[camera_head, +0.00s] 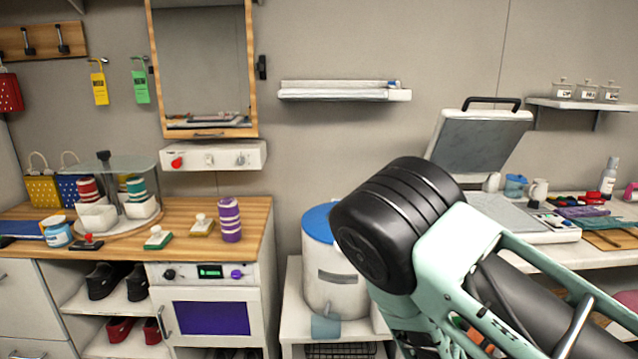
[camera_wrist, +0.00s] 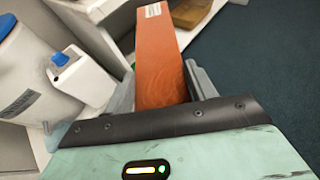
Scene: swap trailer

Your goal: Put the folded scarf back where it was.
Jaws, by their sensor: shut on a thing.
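My gripper (camera_wrist: 162,84) is shut on an orange-brown slab (camera_wrist: 158,48) with a white label at its far end. The slab sits between the two grey fingers in the wrist view, above the dark floor. I cannot tell for sure whether this slab is the folded scarf. In the head view my arm covers most of the gripper. Folded cloths, one purple (camera_head: 570,212) and one teal (camera_head: 592,222), lie on the right counter.
A white bin with a blue lid (camera_head: 335,285) stands on a low white stand left of my arm; the bin also shows in the wrist view (camera_wrist: 38,75). The wooden counter (camera_head: 190,250) at left holds jars and blocks.

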